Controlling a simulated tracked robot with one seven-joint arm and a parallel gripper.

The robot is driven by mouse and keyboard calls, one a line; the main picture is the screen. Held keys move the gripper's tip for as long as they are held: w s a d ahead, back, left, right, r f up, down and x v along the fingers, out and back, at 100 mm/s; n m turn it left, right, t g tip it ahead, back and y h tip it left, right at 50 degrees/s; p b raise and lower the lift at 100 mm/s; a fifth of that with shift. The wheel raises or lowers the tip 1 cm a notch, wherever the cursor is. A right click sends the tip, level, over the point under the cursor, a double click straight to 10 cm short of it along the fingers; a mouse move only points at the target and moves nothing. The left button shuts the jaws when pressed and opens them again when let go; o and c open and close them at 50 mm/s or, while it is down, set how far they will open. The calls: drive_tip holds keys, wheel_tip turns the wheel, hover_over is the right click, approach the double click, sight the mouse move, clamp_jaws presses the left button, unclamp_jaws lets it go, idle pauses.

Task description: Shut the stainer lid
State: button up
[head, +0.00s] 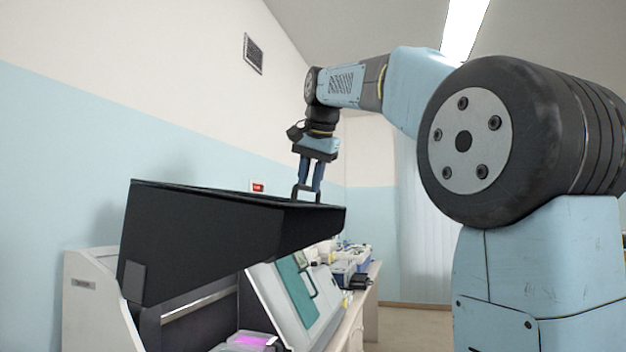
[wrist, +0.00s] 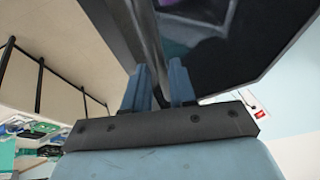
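The stainer lid (head: 200,235) is a large black box-shaped cover in the head view. It is raised, with a gap between it and the light grey stainer body (head: 92,305). A thin handle (head: 294,192) stands on the lid's right end. My gripper (head: 308,190) reaches down to this handle. In the wrist view the handle bar (wrist: 147,45) runs down between the two blue fingers of my gripper (wrist: 159,88), which look closed on it. The lid's dark surface (wrist: 245,50) fills the upper right there. The fingertips are partly hidden.
Blue-and-white containers (head: 345,265) stand farther back on the bench. Open floor (head: 405,318) shows right of the bench.

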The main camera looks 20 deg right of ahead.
clamp_jaws()
